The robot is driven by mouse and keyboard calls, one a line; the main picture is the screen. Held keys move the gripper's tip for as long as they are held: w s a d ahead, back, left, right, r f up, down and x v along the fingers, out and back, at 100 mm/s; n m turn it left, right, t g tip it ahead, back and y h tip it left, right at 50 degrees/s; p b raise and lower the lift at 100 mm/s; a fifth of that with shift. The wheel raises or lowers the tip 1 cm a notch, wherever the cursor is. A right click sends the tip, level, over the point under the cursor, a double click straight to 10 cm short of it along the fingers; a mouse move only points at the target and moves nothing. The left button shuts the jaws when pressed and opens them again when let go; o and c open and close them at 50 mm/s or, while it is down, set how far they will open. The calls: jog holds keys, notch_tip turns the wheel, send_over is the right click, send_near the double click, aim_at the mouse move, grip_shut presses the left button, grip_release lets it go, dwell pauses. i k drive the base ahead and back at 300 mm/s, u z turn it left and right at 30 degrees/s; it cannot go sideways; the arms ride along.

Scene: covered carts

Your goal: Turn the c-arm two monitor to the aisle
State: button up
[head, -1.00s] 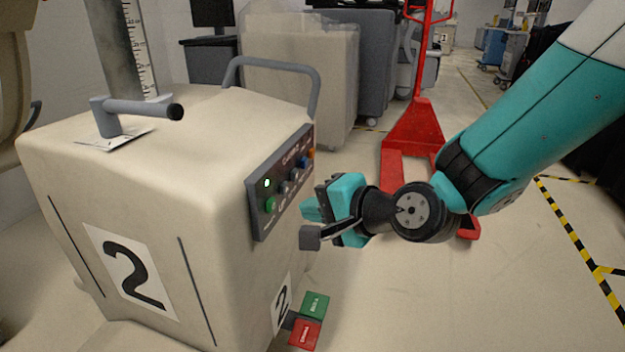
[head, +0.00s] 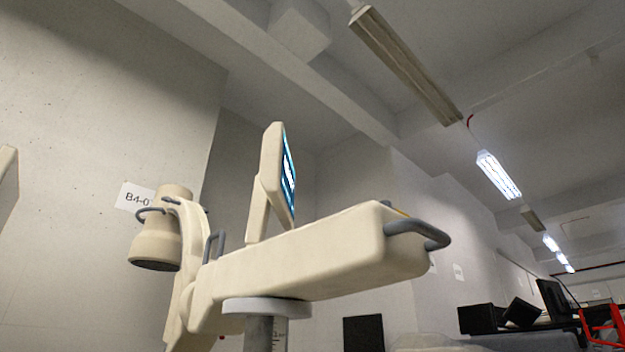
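The C-arm's monitor (head: 271,180) stands upright on top of the cream horizontal arm housing (head: 310,262). I see it nearly edge-on; its lit blue screen (head: 289,172) faces right and its cream back faces left. The housing rests on a grey column (head: 264,331) with a round collar. A grey handle (head: 418,234) sticks out of the housing's right end. No number shows on the C-arm in this view. My gripper is not in view, so its state is hidden.
The C-arm's cream drum-shaped head (head: 160,235) hangs at the left, before a wall sign (head: 136,198). Ceiling lights (head: 498,175) run off to the right. Dark monitors (head: 555,300) and a red frame (head: 603,325) stand at the lower right. The floor is out of view.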

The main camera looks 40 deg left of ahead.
aim_at(275, 185)
jog(key=z, duration=0.05)
jog(key=i, duration=1.25)
jog(key=u, duration=3.65)
jog(key=i, duration=0.5)
jog(key=z, duration=0.05)
